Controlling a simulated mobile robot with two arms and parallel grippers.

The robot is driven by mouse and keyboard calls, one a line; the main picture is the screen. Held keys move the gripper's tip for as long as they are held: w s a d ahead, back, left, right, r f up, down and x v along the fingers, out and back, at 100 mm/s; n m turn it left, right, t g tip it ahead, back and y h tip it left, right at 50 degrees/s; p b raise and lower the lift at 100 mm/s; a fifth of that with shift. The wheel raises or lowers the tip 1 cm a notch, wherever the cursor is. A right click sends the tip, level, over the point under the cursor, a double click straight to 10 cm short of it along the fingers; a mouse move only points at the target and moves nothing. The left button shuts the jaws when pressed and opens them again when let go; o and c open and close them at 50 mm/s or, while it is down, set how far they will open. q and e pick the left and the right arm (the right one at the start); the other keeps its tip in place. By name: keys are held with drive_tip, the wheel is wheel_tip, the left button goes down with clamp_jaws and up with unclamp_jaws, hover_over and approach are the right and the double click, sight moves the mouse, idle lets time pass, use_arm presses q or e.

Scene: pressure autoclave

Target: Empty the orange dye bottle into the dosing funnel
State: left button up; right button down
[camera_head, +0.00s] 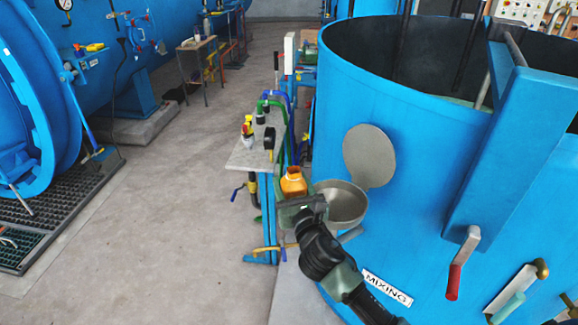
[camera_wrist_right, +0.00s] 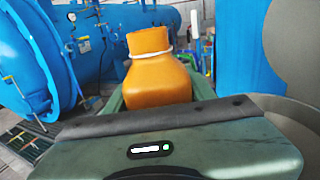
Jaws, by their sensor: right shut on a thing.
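The orange dye bottle (camera_head: 293,182) is held in my right gripper (camera_head: 295,196), which is shut on it. In the right wrist view the bottle (camera_wrist_right: 156,75) stands roughly upright with a white ring at its neck; its lower part is hidden by the gripper body. The dosing funnel (camera_head: 343,204) is a grey metal bowl on the side of the blue mixing tank, just right of the bottle. Its round lid (camera_head: 369,156) stands open behind it. The funnel's edge also shows at the right of the right wrist view (camera_wrist_right: 296,118). My left gripper is not in view.
The blue mixing tank (camera_head: 420,150) fills the right side, with a red-handled crank (camera_head: 454,281) low on it. A blue autoclave (camera_head: 25,110) is at the left. The floor (camera_head: 160,230) between is clear.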

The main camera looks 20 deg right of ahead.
drive_tip(key=shift+w+d+r, duration=0.1)
drive_tip(key=shift+d+r, duration=0.05)
drive_tip(key=shift+r, duration=0.2)
drive_tip(key=shift+s, duration=0.2)
drive_tip(key=shift+w, duration=0.2)
drive_tip(key=shift+r+p, duration=0.1)
drive_tip(key=shift+p, duration=0.25)
drive_tip(key=shift+s+d+r+m, duration=0.15)
drive_tip(key=shift+d+m, duration=0.8)
drive_tip(key=shift+m, duration=0.35)
drive_tip(key=m, duration=0.6)
drive_tip(key=shift+m, duration=0.3)
drive_tip(key=m, duration=0.1)
drive_tip(key=m+b, duration=0.1)
drive_tip(key=shift+a+f+m, duration=0.3)
drive_tip(key=shift+f, duration=0.05)
drive_tip(key=shift+m, duration=0.3)
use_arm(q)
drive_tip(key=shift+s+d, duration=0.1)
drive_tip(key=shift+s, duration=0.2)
